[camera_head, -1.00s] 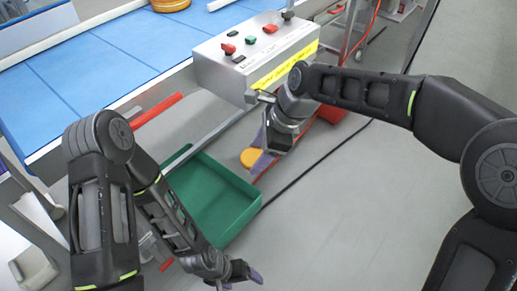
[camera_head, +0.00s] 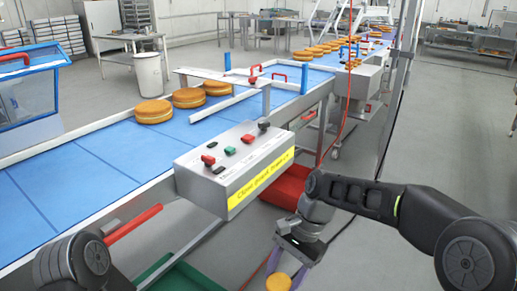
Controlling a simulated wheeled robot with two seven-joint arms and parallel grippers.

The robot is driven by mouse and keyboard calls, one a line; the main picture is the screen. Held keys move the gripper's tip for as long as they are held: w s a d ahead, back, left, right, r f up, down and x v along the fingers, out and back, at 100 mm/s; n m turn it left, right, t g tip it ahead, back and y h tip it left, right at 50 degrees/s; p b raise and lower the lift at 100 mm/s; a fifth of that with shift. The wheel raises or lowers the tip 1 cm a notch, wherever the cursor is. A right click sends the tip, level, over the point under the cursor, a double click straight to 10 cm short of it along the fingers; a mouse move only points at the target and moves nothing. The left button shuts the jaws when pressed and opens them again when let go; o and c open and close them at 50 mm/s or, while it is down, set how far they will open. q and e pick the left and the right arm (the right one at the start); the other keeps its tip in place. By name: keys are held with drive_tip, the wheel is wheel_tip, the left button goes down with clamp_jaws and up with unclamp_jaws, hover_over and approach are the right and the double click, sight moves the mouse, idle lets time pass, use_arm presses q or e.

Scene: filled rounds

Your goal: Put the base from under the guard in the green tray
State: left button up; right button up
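My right gripper (camera_head: 290,265) is low in the head view, in front of the control box. It appears shut on an orange-brown round base (camera_head: 278,282), held off the belt above the floor. The green tray (camera_head: 185,279) shows only in part at the bottom edge, left of the base and apart from it. A clear, blue-edged guard (camera_head: 30,98) with a red handle stands over the belt at the left. Part of my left arm shows at the lower left; my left gripper is out of the frame.
The blue belt (camera_head: 95,152) runs from the left to the back right, with several filled rounds (camera_head: 154,111) on it. A grey control box (camera_head: 236,167) sticks out at its near side. A red bin (camera_head: 287,187) is below.

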drive_tip(key=d+f+m, duration=0.1)
drive_tip(key=d+f, duration=0.1)
drive_tip(key=d, duration=0.5)
drive_tip(key=d+f+m, duration=0.1)
drive_tip(key=d+f, duration=0.2)
drive_tip(key=d, duration=0.4)
drive_tip(key=shift+w+t, duration=0.15)
drive_tip(key=shift+t, duration=0.25)
drive_tip(key=shift+d, duration=0.1)
drive_tip(key=n, duration=0.2)
drive_tip(key=n+g, duration=0.1)
drive_tip(key=n, duration=0.1)
drive_tip(key=shift+n+g+h, duration=0.3)
